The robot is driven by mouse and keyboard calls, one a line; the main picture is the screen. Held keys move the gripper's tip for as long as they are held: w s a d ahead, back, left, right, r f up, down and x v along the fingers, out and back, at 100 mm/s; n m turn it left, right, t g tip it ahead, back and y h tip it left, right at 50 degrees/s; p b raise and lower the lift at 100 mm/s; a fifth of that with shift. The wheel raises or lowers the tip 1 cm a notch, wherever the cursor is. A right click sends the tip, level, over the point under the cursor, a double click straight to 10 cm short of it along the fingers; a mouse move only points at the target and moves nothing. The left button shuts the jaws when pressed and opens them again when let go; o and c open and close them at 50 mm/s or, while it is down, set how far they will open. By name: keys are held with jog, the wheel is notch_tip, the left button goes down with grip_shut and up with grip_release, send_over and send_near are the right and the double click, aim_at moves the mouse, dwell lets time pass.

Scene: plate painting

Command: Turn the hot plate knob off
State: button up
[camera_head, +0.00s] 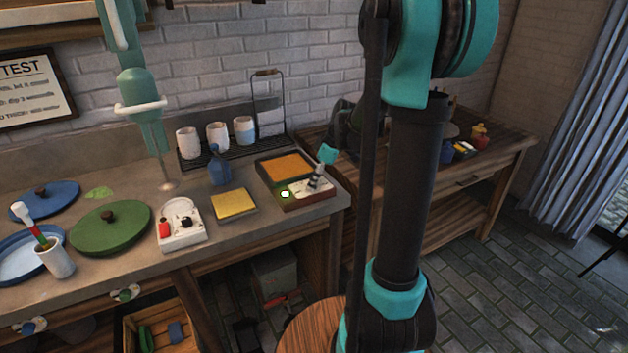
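The hot plate (270,174) stands near the right end of the counter, with an orange top and a pale front control strip. A green light (285,194) glows on the strip. My gripper (314,186) is over the right part of this strip, its tips pointing down. The knob is not clearly visible; the fingers appear to cover its area. I cannot tell whether the fingers touch or grip it.
A yellow sponge-like block (234,204), a blue bottle (219,167) and a white device (180,224) stand left of the hot plate. A rack (255,149) with white cups is behind. A green lid (110,227) lies further left.

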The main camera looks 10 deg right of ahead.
jog(key=shift+o, duration=1)
jog(key=shift+r, duration=0.1)
jog(key=v, duration=1.1)
jog(key=shift+d+r, duration=0.2)
jog(key=shift+r, duration=0.15)
jog(key=shift+s, duration=0.1)
jog(key=s+f+m+t+h, duration=0.2)
jog(key=s+f+m+h, duration=0.2)
jog(key=s+f+m, duration=0.8)
jog(key=s+f, duration=0.5)
jog(key=s, duration=0.2)
jog(key=shift+s+m, duration=0.3)
jog(key=shift+s, duration=0.1)
jog(key=shift+a+f, duration=0.1)
jog(key=shift+f, duration=0.05)
